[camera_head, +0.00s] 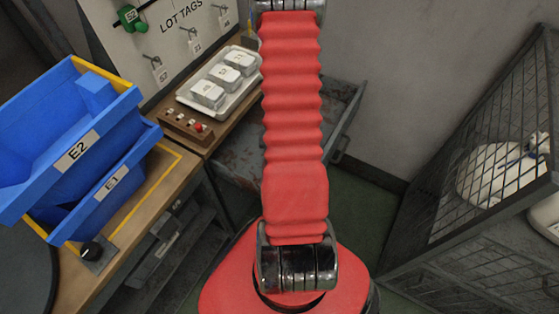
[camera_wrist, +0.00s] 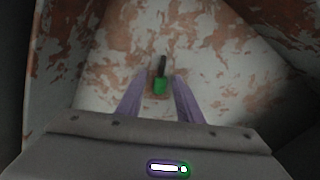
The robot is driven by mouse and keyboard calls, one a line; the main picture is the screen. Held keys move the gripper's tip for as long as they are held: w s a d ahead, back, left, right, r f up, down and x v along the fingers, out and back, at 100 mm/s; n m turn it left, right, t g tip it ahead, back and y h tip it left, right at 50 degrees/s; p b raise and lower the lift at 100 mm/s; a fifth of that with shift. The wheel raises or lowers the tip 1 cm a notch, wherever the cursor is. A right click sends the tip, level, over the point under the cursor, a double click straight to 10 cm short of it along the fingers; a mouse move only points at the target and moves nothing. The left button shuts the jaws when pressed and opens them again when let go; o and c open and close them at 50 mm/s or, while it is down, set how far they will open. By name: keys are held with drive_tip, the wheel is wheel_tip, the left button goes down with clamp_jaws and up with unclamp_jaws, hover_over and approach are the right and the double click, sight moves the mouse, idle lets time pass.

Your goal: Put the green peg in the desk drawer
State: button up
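The green peg (camera_wrist: 160,86), with a dark narrow end, shows in the wrist view over the rust-patched pale floor of the open metal drawer (camera_wrist: 225,95). My gripper (camera_wrist: 161,79) has its two purple fingers apart, one on each side of the peg, with a gap visible on both sides. I cannot tell the exact height of the fingertips above the drawer floor. In the head view the open desk drawer (camera_head: 346,103) is partly behind my red arm, and my gripper and the peg are hidden there.
A blue bin E2 (camera_head: 50,120) and bin E1 (camera_head: 95,205) stand on the desk at left. A mesh cage (camera_head: 440,200) stands at right.

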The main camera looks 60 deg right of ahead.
drive_tip(key=shift+r, duration=0.1)
wheel_tip(320, 180, up, 12)
idle(0.9)
idle(0.6)
drive_tip(key=w+a+r+n+t+h, duration=0.1)
drive_tip(key=w+a+r+n, duration=0.25)
drive_tip(key=a+r, duration=0.5)
drive_tip(key=w+a+r+n+t, duration=0.25)
drive_tip(key=w+a+r, duration=0.35)
drive_tip(key=r, duration=0.4)
drive_tip(key=s+a+r+n+t, duration=0.1)
drive_tip(key=s+a+r+n, duration=0.2)
drive_tip(key=a+r, duration=0.2)
drive_tip(key=s+a+r+n+t+y, duration=0.1)
drive_tip(key=s+a+r+n, duration=0.2)
drive_tip(key=a, duration=0.9)
drive_tip(key=v, duration=0.3)
drive_tip(key=shift+r, duration=0.3)
